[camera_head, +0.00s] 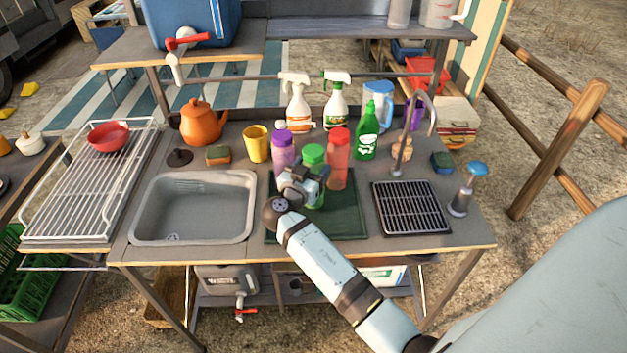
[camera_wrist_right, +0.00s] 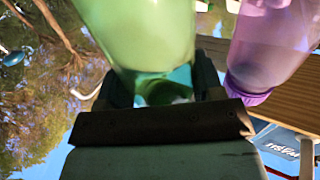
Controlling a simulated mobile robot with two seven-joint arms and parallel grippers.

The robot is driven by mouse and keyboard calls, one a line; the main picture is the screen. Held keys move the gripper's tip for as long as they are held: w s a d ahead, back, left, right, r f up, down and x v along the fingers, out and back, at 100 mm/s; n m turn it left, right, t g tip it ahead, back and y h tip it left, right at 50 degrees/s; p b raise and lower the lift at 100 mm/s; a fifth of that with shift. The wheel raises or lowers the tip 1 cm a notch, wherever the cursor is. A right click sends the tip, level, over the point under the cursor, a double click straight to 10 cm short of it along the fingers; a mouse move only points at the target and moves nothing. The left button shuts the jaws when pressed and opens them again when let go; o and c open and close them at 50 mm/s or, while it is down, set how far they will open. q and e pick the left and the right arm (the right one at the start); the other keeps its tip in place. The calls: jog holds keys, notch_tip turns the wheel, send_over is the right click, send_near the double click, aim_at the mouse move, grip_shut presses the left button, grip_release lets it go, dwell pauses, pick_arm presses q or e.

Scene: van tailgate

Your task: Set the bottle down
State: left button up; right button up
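A green bottle with a green cap (camera_head: 313,154) is upright over the dark green mat (camera_head: 345,222), in the middle of the counter. My right gripper (camera_head: 304,184) is around it, covering part of its body. In the right wrist view the translucent green bottle (camera_wrist_right: 145,40) sits between the two fingers (camera_wrist_right: 160,90), which look closed against its sides. Whether its base touches the mat is hidden. My left gripper is not in view.
A red bottle (camera_head: 338,160) stands close to its right. A purple bottle (camera_head: 283,150) is to its left, also in the wrist view (camera_wrist_right: 270,45). The sink (camera_head: 193,207) lies left and a black grate (camera_head: 409,207) right. The mat's front is clear.

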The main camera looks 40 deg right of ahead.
jog(key=shift+c, duration=0.5)
jog(key=shift+r, duration=0.2)
